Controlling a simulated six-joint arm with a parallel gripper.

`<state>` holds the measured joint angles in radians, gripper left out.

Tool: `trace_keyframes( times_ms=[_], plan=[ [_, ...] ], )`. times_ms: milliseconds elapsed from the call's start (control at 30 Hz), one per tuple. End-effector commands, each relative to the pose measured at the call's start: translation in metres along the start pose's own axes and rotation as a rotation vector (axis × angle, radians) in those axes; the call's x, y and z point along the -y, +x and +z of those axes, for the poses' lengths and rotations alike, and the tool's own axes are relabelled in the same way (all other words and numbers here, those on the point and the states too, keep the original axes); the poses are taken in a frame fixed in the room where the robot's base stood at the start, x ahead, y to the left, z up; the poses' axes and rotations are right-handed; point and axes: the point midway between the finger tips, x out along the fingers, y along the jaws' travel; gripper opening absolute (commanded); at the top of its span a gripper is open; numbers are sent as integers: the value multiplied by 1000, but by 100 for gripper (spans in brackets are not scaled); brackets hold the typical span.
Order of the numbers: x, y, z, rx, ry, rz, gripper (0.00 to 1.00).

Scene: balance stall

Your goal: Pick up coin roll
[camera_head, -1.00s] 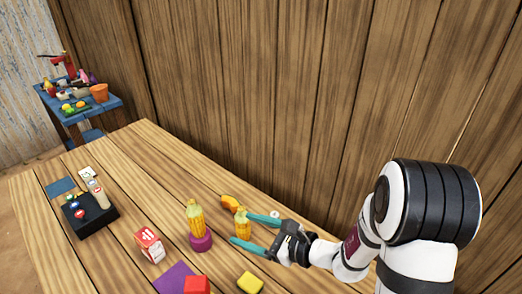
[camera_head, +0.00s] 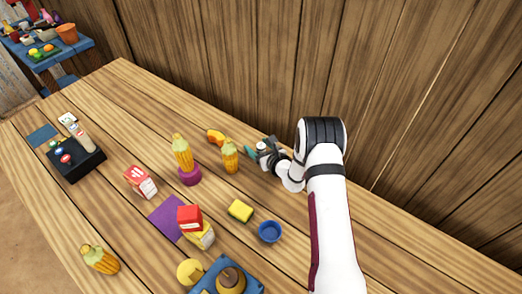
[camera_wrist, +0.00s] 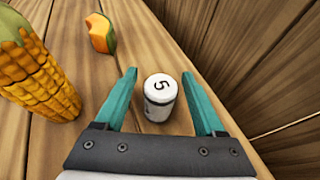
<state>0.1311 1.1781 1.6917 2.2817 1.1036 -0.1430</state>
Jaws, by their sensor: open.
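The coin roll appears to be a short white cylinder marked 5 (camera_wrist: 160,100), standing upright on the wooden table in the wrist view. My gripper (camera_wrist: 160,74) is open, with one teal finger on each side of the cylinder. Gaps show between the cylinder and both fingers, so it is not gripped. In the head view my gripper (camera_head: 259,150) is low near the back of the table, beside a standing corn cob (camera_head: 230,157). The cylinder is too small and crowded by the fingers to make out clearly there.
The wooden wall (camera_head: 230,70) rises close behind. A yellow block (camera_head: 240,210), a blue bowl (camera_head: 269,231) and a purple mat (camera_head: 168,217) are nearer the front.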

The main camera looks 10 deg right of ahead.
Motion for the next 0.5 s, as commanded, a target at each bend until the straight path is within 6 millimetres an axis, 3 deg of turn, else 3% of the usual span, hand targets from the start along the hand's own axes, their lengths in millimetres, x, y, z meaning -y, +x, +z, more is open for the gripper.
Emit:
trace_keyframes(
  times_ms=[100, 267, 500],
  plan=[
    [-1, 10, 0, 0, 0, 1, 72],
    [0, 10, 0, 0, 0, 1, 72],
    [0, 10, 0, 0, 0, 1, 32]
  ],
)
